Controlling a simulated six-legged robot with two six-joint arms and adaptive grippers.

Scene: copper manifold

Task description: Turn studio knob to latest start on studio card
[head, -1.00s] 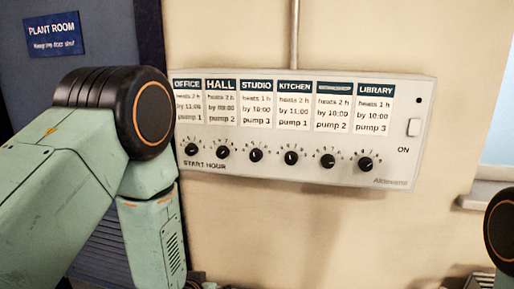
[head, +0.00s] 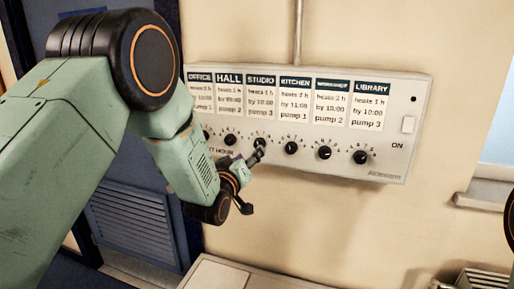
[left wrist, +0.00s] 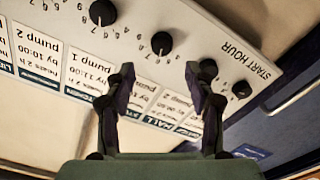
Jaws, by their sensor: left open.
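The studio knob (head: 260,143) is a round black dial on the white control panel (head: 380,172), below the studio card (head: 261,97). The card reads heats 1 h, by 10:00, pump 3. My left gripper (head: 251,180) is open and empty, just below and in front of this knob, one finger overlapping it in the head view. In the left wrist view the panel is upside down. There the studio knob (left wrist: 161,43) lies beyond the gap between the open fingertips (left wrist: 162,84), seemingly apart from them. My right gripper is out of view.
The hall knob (head: 230,139) and kitchen knob (head: 291,148) sit close on either side. A pale box top (head: 225,275) is below. The wall under the panel's right half is clear.

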